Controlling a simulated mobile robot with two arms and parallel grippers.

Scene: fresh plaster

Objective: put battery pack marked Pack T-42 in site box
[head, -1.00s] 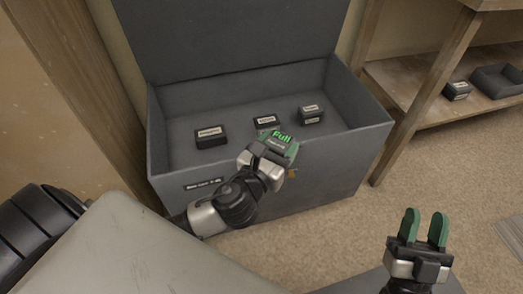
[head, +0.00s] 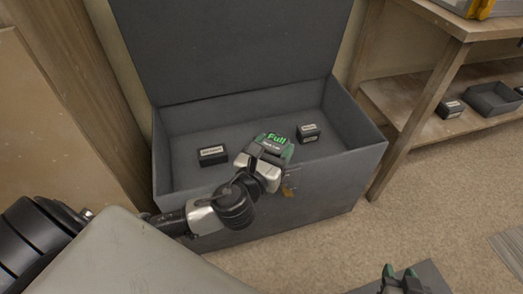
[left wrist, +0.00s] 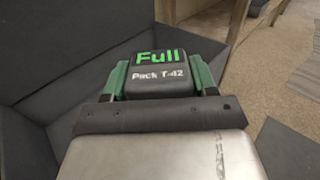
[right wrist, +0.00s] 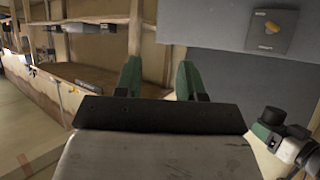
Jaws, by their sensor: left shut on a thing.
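The battery pack marked Pack T-42 (left wrist: 160,66) is dark with green "Full" lettering in the left wrist view. My left gripper (head: 273,149) is shut on it, with a green finger on each side. In the head view the pack (head: 277,139) is over the front part of the open site box (head: 315,160), a dark grey chest with its lid raised. It hides part of the inside. My right gripper (head: 402,277) is low at the right, partly cut off by the frame edge; in the right wrist view its fingers (right wrist: 159,78) are apart and empty.
Inside the box are a dark pack at left (head: 213,155) and another at right (head: 307,133). A wooden shelf unit (head: 405,105) at right holds a black tray (head: 493,99) and a small pack (head: 450,109). Bare floor lies before it.

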